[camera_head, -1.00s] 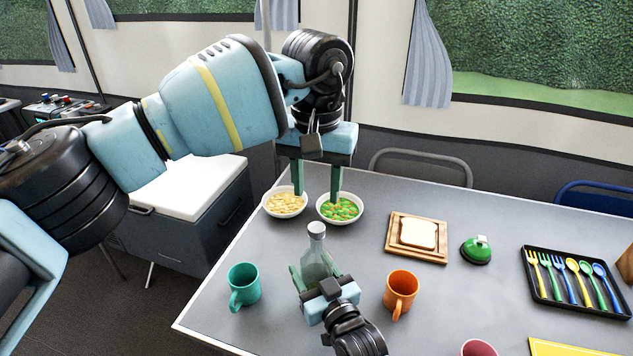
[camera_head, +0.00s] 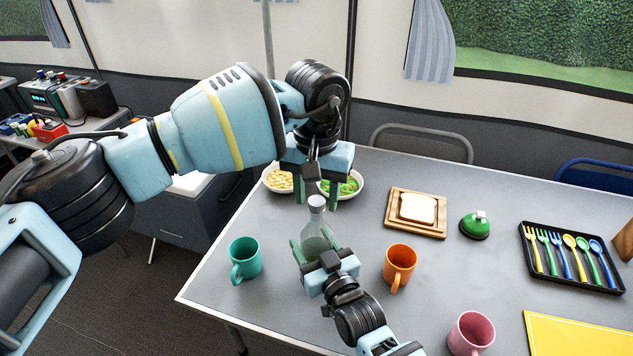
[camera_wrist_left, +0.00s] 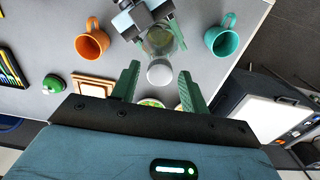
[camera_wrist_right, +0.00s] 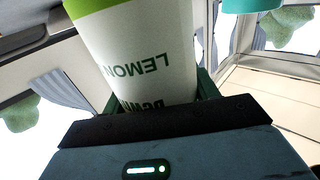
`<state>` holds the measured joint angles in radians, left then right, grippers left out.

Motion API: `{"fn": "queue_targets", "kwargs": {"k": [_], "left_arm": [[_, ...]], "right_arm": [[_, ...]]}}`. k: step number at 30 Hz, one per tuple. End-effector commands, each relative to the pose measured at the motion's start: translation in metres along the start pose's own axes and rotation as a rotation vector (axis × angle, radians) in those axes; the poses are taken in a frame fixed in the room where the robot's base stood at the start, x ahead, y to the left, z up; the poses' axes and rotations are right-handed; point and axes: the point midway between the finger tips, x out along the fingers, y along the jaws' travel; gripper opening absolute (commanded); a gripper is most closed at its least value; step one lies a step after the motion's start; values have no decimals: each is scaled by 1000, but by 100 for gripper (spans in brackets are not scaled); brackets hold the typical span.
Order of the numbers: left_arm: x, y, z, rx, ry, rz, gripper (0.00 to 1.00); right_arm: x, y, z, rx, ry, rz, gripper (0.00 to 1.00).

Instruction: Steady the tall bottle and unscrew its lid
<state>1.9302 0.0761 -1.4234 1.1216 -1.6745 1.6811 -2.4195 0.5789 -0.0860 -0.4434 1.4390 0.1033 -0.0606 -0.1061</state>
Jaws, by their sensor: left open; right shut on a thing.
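The tall bottle (camera_head: 314,243) stands upright on the table with a pale grey lid (camera_head: 317,202) on top. My right gripper (camera_head: 317,256) is shut on the bottle's body from the near side. In the right wrist view the bottle's white label (camera_wrist_right: 140,55) with green lettering fills the space between the fingers. My left gripper (camera_head: 315,204) is open and points down at the lid. In the left wrist view the lid (camera_wrist_left: 160,74) shows between the two spread fingers (camera_wrist_left: 158,82), with a gap on each side. Whether the fingertips reach the lid's height is unclear.
A teal mug (camera_head: 244,260) stands left of the bottle and an orange mug (camera_head: 400,264) right of it. Two bowls, one of pasta (camera_head: 279,181) and one of vegetables (camera_head: 352,186), stand behind. A bread board (camera_head: 415,229) and cutlery tray (camera_head: 570,284) lie farther right.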

Motion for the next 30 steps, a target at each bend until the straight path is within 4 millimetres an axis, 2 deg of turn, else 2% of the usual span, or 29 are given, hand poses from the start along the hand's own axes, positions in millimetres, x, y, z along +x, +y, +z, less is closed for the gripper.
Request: {"fn": "queue_targets", "kwargs": {"k": [8, 18, 26, 30], "left_arm": [[1, 0, 0, 0, 0, 0, 43], [1, 0, 0, -1, 0, 0, 0], [1, 0, 0, -18, 1, 0, 0], [1, 0, 0, -146, 1, 0, 0]], "right_arm": [[0, 0, 1, 0, -1, 0, 0], [0, 0, 1, 0, -1, 0, 0], [0, 0, 1, 0, -1, 0, 0], [0, 0, 1, 0, -1, 0, 0]]}}
